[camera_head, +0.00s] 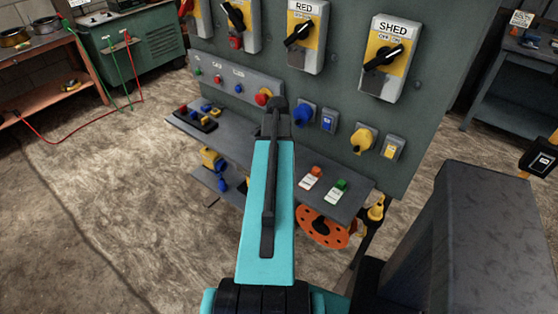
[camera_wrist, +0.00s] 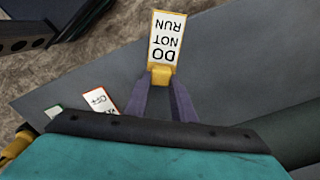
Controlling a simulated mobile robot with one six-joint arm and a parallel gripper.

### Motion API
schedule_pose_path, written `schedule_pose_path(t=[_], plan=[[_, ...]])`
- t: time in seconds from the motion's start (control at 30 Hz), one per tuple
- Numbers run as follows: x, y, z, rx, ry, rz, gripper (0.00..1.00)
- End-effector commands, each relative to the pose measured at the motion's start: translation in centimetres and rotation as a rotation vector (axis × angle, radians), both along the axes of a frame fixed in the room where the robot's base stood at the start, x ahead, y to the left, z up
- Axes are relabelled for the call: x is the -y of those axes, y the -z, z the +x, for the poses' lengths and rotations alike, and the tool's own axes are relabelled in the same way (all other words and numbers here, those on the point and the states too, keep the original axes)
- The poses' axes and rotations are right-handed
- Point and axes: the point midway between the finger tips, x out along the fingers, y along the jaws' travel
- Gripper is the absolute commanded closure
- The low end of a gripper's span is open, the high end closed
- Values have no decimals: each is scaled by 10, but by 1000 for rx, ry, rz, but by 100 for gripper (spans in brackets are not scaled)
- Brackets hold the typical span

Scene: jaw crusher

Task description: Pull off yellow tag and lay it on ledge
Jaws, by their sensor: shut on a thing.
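The yellow tag (camera_wrist: 166,38) has a white face reading "DO NOT RUN", upside down in the wrist view. My gripper (camera_wrist: 162,78) is shut on the yellow block at the tag's near end, and the tag sticks out beyond the fingertips. The grey ledge (camera_wrist: 85,75) shows behind and below the tag in the wrist view. I cannot tell the gap between them. In the head view the ledge (camera_head: 235,138) runs along the foot of the grey panel. My arm covers part of it there and hides the gripper and tag.
A red-topped tag (camera_head: 310,178) and a green-topped tag (camera_head: 337,190) lie on the ledge's right part. Small padlock-like items (camera_head: 197,115) sit at its left end. The panel (camera_head: 430,110) carries switches and knobs. An orange wheel (camera_head: 322,228) is below the ledge.

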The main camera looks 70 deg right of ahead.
Motion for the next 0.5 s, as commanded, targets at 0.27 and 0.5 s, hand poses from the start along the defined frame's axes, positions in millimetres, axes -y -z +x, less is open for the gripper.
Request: schedule_pose_path(t=[0.27,0.5], plan=[[0,4,0,0,0,0,99],[0,6,0,0,0,0,74]])
